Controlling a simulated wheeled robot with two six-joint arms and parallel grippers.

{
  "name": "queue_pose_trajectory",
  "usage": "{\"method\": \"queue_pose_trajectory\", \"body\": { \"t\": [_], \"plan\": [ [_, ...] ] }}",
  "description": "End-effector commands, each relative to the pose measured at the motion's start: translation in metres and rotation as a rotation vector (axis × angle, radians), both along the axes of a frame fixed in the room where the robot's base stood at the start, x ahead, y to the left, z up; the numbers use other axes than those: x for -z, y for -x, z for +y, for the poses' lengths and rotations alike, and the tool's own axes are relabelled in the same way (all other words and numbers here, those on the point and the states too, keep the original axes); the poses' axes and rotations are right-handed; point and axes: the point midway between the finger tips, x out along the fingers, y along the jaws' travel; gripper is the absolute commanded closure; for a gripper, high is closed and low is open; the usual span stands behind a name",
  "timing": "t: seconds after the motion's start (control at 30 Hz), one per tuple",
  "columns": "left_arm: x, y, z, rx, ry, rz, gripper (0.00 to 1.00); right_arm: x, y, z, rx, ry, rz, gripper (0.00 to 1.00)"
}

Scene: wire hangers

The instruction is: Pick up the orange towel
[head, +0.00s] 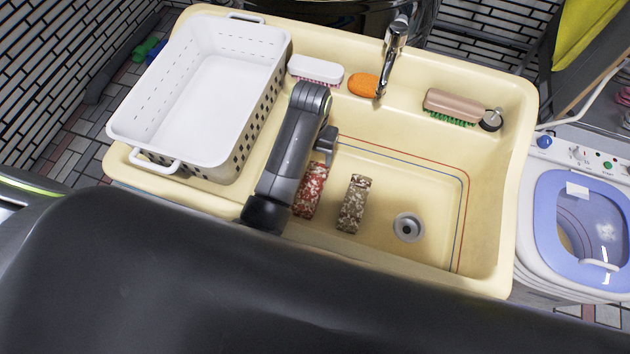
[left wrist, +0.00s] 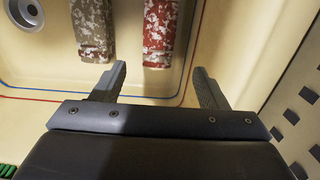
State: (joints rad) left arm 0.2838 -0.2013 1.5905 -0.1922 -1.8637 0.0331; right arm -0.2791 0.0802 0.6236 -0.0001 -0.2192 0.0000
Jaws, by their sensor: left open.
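A folded red-and-white mottled towel (head: 311,188) lies in the sink basin, partly hidden by my left arm; its colour is nearer red than orange. It also shows at the top of the left wrist view (left wrist: 158,32). A brown-and-white mottled towel (head: 354,204) lies to its right, and it shows left of the red one in the wrist view (left wrist: 93,30). My left gripper (head: 327,144) is over the basin. In the wrist view its jaws (left wrist: 160,80) are apart and empty, with the red towel beyond the gap. My right gripper is not in view.
A white basket (head: 212,88) stands left of the basin. A white brush (head: 316,71), an orange oval object (head: 363,85), a faucet (head: 394,45) and a brown brush (head: 454,106) are along the back ledge. The basin around the drain (head: 408,228) is clear.

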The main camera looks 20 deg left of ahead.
Motion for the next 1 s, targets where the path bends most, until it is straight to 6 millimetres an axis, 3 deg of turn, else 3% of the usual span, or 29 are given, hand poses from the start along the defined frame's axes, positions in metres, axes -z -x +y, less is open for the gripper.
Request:
{"method": "queue_pose_trajectory", "body": {
  "t": [0.33,0.5,0.67,0.77,1.0],
  "plan": [
    [0.074,0.003,0.001,0.000,-0.001,0.005,0.33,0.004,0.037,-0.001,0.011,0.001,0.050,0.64],
    [0.100,0.002,0.001,-0.001,-0.001,0.003,0.33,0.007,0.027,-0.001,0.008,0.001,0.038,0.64],
    [0.111,0.002,0.001,-0.001,-0.001,0.002,0.33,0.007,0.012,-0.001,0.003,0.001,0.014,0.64],
    [0.116,0.003,0.001,-0.001,-0.001,0.002,0.33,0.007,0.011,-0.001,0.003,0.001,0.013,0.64],
    [0.147,0.008,-0.001,-0.001,-0.001,0.004,0.33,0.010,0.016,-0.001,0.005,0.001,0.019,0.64]
  ]
}}
